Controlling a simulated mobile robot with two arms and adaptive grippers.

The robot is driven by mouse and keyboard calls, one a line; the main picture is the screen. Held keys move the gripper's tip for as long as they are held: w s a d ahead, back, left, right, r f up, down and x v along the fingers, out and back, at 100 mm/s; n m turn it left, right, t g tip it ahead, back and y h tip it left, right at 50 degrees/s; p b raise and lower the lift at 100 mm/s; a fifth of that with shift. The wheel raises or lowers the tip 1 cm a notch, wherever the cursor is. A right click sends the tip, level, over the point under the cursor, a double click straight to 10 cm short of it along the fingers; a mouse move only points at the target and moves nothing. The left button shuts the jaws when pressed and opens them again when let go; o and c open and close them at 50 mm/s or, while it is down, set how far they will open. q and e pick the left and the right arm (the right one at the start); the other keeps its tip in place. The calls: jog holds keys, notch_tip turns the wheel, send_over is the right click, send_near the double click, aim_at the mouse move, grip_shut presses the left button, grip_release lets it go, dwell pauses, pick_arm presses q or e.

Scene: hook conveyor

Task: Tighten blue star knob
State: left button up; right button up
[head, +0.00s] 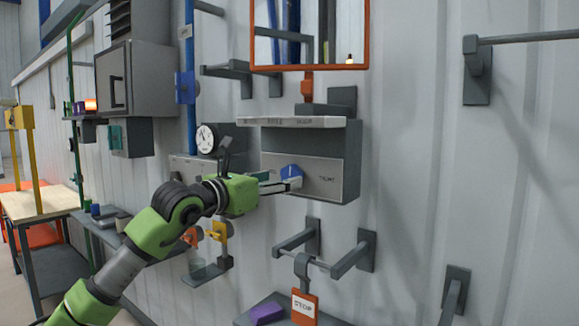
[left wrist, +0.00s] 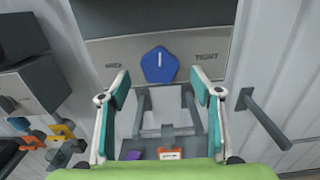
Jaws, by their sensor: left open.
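The blue star knob (left wrist: 160,66) sits on a grey panel (left wrist: 110,58) on the wall. Its white line points up in the left wrist view. "TIGHT" is printed to its right; the word to its left is too small to read surely. In the head view the knob (head: 291,171) shows partly behind my left gripper (head: 290,185). In the left wrist view that gripper (left wrist: 160,86) is open and empty. Its two fingers stand wide apart, one to each side below the knob, and do not appear to touch it. My right gripper is not in view.
A shelf (head: 300,122) juts out above the panel. A round gauge (head: 206,139) is to its left. Below are a wall rail with an orange STOP tag (head: 304,307) and a yellow part (head: 218,232). The wall right of the panel is bare up to a bracket (head: 476,70).

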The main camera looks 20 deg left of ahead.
aim_at(290, 176)
pick_arm(q)
jog(key=p+x, duration=0.1)
jog(key=x, duration=0.3)
jog(key=shift+w+r+p, duration=0.1)
jog(key=shift+r+p, duration=0.1)
jog(key=shift+p, duration=0.2)
jog(key=shift+w+d+f, duration=0.2)
jog(key=shift+w, duration=0.3)
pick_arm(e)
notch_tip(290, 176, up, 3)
pick_arm(q)
jog(key=c, duration=1.1)
